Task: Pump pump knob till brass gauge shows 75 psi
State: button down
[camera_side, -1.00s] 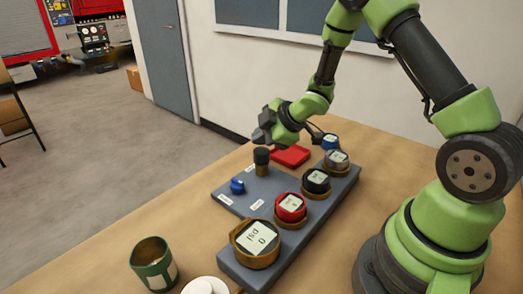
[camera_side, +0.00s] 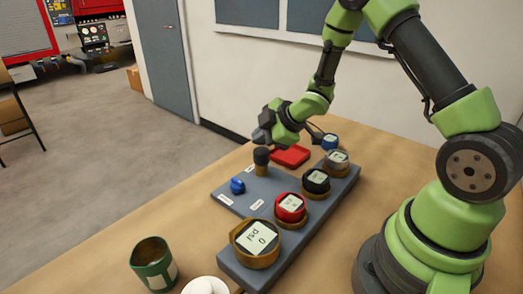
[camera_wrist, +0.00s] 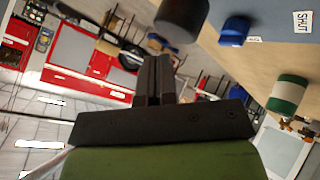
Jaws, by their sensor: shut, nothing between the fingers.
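The pump knob (camera_side: 261,156) is a dark upright cylinder on the grey-blue panel (camera_side: 238,205). The brass gauge (camera_side: 257,243) at the panel's near end reads 0 psi. My gripper (camera_side: 262,137) is just above the pump knob in the side view, with its fingers shut and empty. In the wrist view the shut fingers (camera_wrist: 153,80) point past a dark knob (camera_wrist: 181,16) at the top edge, with a gap between them. I cannot tell from the side view whether the fingertips touch the knob.
A blue knob (camera_side: 237,186) sits near the pump knob. Red (camera_side: 290,207), black (camera_side: 316,181) and other gauges line the panel's right side. A red tray (camera_side: 290,156) lies behind. A green mug (camera_side: 152,264) stands in front.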

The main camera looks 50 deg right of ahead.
aim_at(261, 152)
jog(key=shift+f, duration=0.1)
jog(key=shift+f, duration=0.3)
jog(key=shift+f, duration=1.05)
dwell(1.0)
jog(key=shift+r, duration=1.45)
jog(key=shift+r, duration=2.55)
